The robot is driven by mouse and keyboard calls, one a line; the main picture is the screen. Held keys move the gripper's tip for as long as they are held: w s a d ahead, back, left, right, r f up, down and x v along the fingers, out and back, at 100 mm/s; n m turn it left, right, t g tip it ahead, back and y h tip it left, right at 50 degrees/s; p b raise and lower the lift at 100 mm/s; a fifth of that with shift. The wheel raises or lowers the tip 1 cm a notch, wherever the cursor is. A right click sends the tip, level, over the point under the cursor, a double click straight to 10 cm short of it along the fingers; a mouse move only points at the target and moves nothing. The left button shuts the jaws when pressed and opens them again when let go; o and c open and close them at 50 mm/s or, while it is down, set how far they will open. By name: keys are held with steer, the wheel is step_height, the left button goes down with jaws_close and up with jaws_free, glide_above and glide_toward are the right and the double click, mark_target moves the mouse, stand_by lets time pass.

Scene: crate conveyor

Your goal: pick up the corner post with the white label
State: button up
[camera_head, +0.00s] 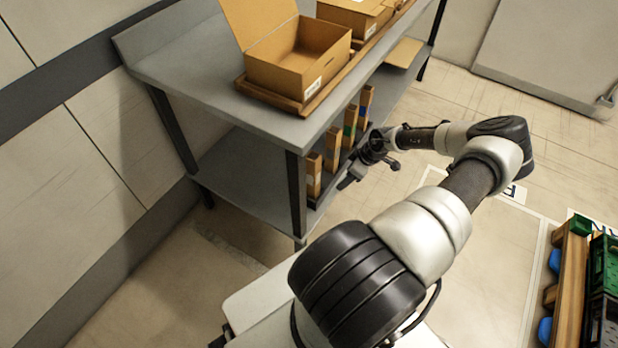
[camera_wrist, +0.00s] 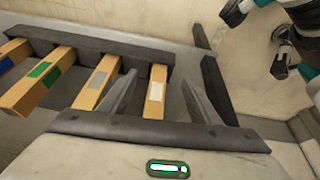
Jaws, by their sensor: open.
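The corner post with the white label (camera_wrist: 157,91) is a tan upright post at the right end of a row in the wrist view. It lies between the two fingers of my open gripper (camera_wrist: 160,78), with a gap visible on both sides. In the head view it appears to be the nearest post (camera_head: 313,181) on the lower shelf. My gripper (camera_head: 350,178) reaches in beside it from the right, low at the shelf's front edge. I cannot tell how deep the fingers sit around the post.
Posts with a grey label (camera_wrist: 97,82), a green label (camera_wrist: 37,80) and a blue label (camera_wrist: 12,54) stand left of it in a dark rack (camera_wrist: 88,37). An open cardboard box (camera_head: 285,72) stands on the shelf unit's top (camera_head: 190,75). Crates (camera_head: 602,262) stand at right.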

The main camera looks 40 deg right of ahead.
mark_target(319, 161)
steer(key=shift+m, duration=0.3)
steer(key=w+a, duration=0.1)
steer(key=w, duration=0.2)
steer(key=w+a+b, duration=0.1)
steer(key=w+a, duration=0.1)
steer(key=w, duration=0.2)
steer(key=w+a+b, duration=0.1)
steer(key=w+a, duration=0.1)
steer(key=w, duration=0.1)
steer(key=shift+w+f, duration=0.25)
steer(key=shift+w, duration=0.15)
steer(key=shift+b+x, duration=0.55)
steer(key=shift+x, duration=0.65)
steer(key=shift+w+a+f, duration=0.15)
steer(key=shift+w+f, duration=0.05)
steer(key=shift+w, duration=0.1)
jaws_close()
steer(key=shift+r, duration=0.15)
